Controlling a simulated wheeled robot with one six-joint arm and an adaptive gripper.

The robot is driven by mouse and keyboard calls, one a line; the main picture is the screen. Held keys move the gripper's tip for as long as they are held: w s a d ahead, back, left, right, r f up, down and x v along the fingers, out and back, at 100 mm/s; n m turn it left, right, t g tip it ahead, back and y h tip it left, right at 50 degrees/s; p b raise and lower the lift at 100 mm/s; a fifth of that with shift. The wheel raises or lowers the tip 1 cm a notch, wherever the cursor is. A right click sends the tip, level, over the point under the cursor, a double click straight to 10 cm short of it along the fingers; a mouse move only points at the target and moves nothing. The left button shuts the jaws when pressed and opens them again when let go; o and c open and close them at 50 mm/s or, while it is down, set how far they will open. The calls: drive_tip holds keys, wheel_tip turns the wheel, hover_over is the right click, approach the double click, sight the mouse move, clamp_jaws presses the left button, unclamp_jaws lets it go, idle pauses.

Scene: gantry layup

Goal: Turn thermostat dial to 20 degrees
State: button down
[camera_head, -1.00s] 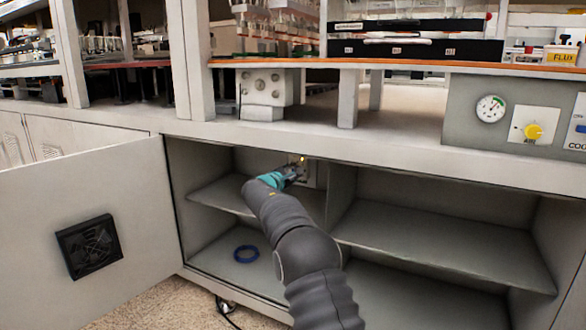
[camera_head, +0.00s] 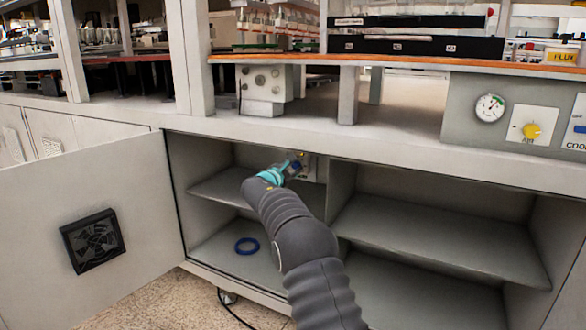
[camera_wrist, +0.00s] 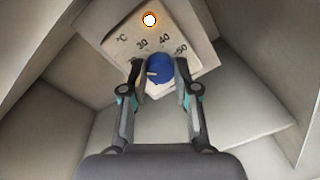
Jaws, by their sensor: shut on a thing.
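The thermostat dial (camera_wrist: 159,69) is a blue knob on a pale plate (camera_wrist: 128,33). The plate carries the marks °C, 30, 40 and 50, and a lit orange-rimmed lamp (camera_wrist: 150,20). No 20 mark can be read, and the dial's pointer cannot be made out. My gripper (camera_wrist: 159,74) is shut on the dial, one finger on each side. In the head view the plate (camera_head: 310,168) is on the back wall inside the open cabinet, with my gripper (camera_head: 293,168) at it, partly hiding it.
The cabinet door (camera_head: 150,205) stands open at left, with a black vent fan (camera_head: 92,241). A shelf (camera_head: 222,192) runs below my gripper, and a blue ring (camera_head: 247,246) lies on the cabinet floor. A divider (camera_head: 341,185) is close at right. A gauge (camera_head: 490,107) and yellow knob (camera_head: 532,131) sit outside.

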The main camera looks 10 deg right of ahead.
drive_tip(key=shift+r, duration=0.1)
drive_tip(key=c, duration=0.9)
unclamp_jaws()
drive_tip(key=shift+o, duration=0.2)
drive_tip(key=v, duration=1.2)
